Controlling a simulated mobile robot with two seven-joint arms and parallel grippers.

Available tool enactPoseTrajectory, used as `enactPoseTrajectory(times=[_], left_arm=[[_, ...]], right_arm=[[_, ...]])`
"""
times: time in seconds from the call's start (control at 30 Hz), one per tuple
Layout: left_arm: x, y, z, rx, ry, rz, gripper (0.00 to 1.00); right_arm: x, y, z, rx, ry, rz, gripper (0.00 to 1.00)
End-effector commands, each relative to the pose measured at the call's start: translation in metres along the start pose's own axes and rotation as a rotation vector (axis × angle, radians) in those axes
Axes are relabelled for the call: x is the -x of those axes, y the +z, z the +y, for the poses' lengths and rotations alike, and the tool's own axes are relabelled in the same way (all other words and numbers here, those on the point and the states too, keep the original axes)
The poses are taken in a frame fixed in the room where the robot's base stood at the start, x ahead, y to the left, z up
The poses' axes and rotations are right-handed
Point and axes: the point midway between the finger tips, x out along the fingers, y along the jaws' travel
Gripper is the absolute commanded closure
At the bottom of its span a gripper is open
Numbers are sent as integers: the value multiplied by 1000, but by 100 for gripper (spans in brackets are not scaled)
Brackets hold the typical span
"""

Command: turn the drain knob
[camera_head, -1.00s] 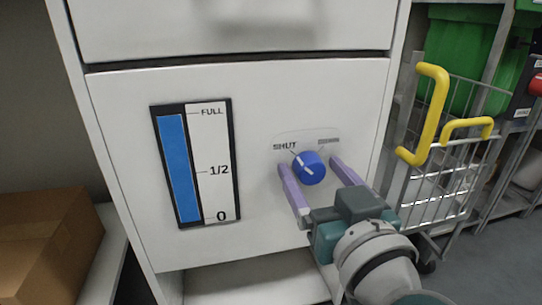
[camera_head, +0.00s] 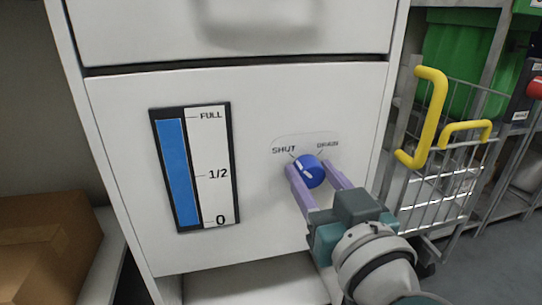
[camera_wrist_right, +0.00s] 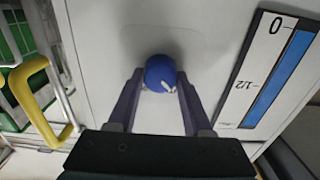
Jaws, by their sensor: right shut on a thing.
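The blue drain knob (camera_head: 309,171) sits on the white cabinet front, below the printed words SHUT and DRAIN. Its white pointer line is aimed up and left, towards SHUT. My right gripper (camera_head: 312,174) is shut on the knob, with one purple finger on each side of it. In the right wrist view the knob (camera_wrist_right: 160,73) shows between the two fingertips. The level gauge (camera_head: 194,166) on the same panel has a blue column reaching nearly to FULL. My left gripper is not in view.
A wire cart (camera_head: 444,180) with yellow handles (camera_head: 432,115) stands close to the right of the cabinet. Green bins (camera_head: 468,62) are on a rack behind it. A cardboard box (camera_head: 45,250) lies at the lower left. The panel around the knob is clear.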

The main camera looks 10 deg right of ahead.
Motion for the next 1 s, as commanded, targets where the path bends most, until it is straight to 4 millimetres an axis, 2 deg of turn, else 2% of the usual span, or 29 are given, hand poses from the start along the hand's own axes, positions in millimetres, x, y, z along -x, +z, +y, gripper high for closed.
enactPoseTrajectory(times=[0.27,0.47,1.0], left_arm=[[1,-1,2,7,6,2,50],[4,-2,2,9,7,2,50],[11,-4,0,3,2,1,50]], right_arm=[[0,0,0,-22,0,0,100],[0,-1,0,-110,-1,1,100],[0,0,2,-591,-1,0,100]])
